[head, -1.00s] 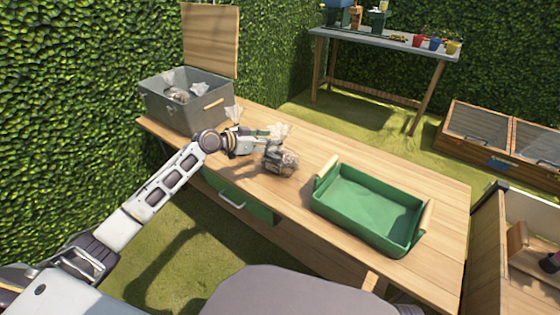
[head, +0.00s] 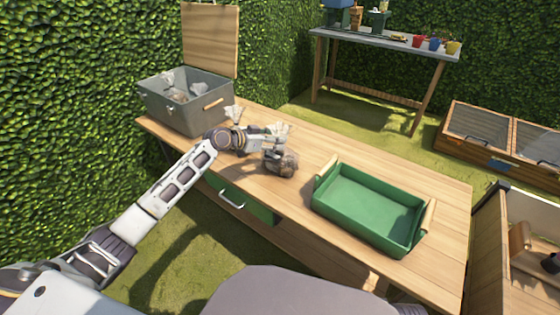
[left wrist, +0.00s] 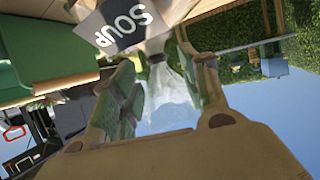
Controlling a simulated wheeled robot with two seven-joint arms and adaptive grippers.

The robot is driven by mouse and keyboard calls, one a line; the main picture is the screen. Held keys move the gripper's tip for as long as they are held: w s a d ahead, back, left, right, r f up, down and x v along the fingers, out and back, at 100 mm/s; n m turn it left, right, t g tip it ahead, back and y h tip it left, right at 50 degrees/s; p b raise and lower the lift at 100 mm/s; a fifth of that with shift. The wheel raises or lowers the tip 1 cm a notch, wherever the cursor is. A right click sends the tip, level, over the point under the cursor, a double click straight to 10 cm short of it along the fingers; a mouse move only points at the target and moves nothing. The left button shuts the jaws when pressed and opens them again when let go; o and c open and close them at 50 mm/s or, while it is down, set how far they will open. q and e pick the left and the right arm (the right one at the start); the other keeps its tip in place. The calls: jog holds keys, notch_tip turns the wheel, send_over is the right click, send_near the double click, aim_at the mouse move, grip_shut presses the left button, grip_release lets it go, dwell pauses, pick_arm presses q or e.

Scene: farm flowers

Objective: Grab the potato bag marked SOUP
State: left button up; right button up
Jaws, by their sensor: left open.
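The potato bag (head: 283,163) stands on the wooden table, with a tied neck and a pale flared top. Its dark label with white SOUP lettering (left wrist: 124,22) shows in the left wrist view. My left gripper (head: 277,143) is at the bag's neck, and its open green-padded fingers (left wrist: 163,72) stand either side of the clear gathered top. Whether the pads touch the neck is hard to tell. My right gripper is in neither current view.
A grey crate (head: 188,113) with bags inside and a raised wooden lid (head: 210,38) stands at the table's left end. Another pale bag top (head: 234,113) shows behind my left wrist. An empty green tray (head: 368,203) sits to the right, with bare tabletop (head: 325,152) around it.

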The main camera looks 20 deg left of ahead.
pick_arm(q)
jog(key=shift+x, duration=1.3)
grip_shut()
jog(key=shift+w+r, duration=0.1)
jog(key=shift+r, duration=0.1)
